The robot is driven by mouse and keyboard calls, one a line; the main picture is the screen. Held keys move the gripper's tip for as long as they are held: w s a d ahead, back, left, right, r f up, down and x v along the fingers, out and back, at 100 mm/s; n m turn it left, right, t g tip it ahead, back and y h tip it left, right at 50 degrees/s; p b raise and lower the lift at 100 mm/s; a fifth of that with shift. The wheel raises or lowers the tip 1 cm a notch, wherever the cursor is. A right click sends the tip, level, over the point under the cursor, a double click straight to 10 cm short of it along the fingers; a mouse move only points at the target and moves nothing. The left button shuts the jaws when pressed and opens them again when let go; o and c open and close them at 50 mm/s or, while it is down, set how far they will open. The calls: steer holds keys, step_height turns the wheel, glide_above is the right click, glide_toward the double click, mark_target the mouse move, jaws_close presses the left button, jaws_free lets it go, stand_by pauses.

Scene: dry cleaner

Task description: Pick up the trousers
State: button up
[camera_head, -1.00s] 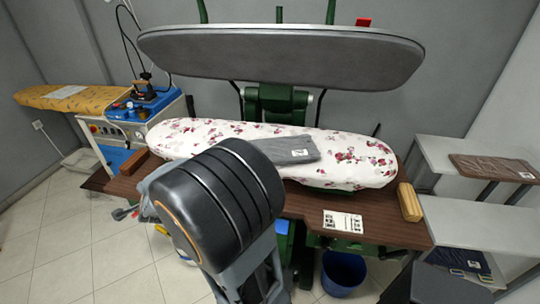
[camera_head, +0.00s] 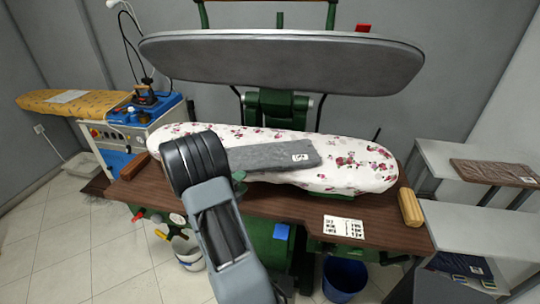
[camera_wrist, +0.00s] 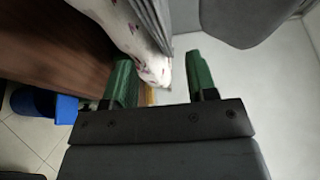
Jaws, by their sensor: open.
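A folded grey garment with a small white label, which I take to be the trousers (camera_head: 275,156), lies on the white floral padded press board (camera_head: 345,178). My gripper (camera_wrist: 160,66) is open and empty, its two green fingers spread apart. In the wrist view the floral board (camera_wrist: 118,28) reaches down to between the fingers, and a grey strip, probably the trousers (camera_wrist: 158,22), runs along it. In the head view my arm covers the board's left part and most of the gripper; a green fingertip shows just below the left end of the trousers.
The dark upper press plate (camera_head: 280,60) hangs open above the board. A wooden block (camera_head: 410,206) and a printed card (camera_head: 343,226) lie on the brown table (camera_head: 300,210). Shelves at right hold a brown folded garment (camera_head: 495,172). A blue bin (camera_head: 343,275) stands below.

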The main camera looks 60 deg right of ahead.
mark_target(251, 172)
steer(key=shift+s+d+p, duration=0.15)
steer(key=shift+d+p, duration=1.2)
steer(key=shift+d, duration=2.3)
jaws_close()
